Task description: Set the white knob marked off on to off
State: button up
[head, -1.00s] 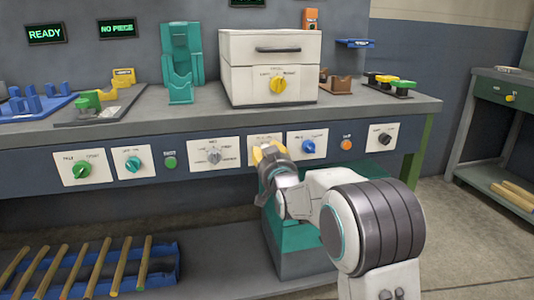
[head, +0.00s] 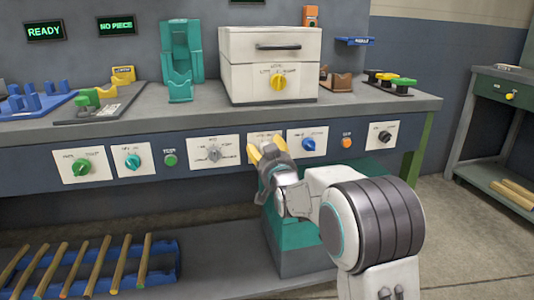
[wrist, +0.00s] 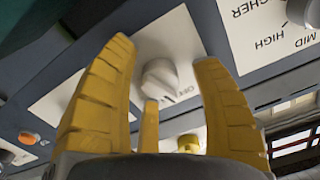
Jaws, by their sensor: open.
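The white knob (wrist: 160,78) shows in the wrist view on a white plate (wrist: 178,40), with partly readable OFF lettering beside it. I cannot tell which mark it points to. My gripper (wrist: 165,70) is open, with one yellow finger on each side of the knob. Gaps show between the knob and both fingers, so it is not gripped. In the head view my gripper (head: 262,152) is at the front panel, and it hides the knob and most of its plate (head: 264,136).
A grey knob (head: 214,153) is to the left and a blue knob (head: 308,145) to the right on the same panel. An orange button (head: 346,142) and a black knob (head: 384,136) are farther right. A white box (head: 235,75) with a yellow knob (head: 279,83) stands above on the bench.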

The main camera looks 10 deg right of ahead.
jog(key=shift+s, duration=0.15)
jog(key=s, duration=1.1)
jog(key=shift+s, duration=0.4)
jog(key=s+r+n+g+p, duration=0.1)
jog(key=s+r+g+p, duration=0.6)
jog(key=s+r+p, duration=0.6)
jog(key=s+r+n+g+p, duration=0.2)
jog(key=s+r+g+p, duration=0.5)
jog(key=p, duration=2.2)
jog(key=shift+s+r, duration=3.7)
jog(key=shift+s, duration=2.45)
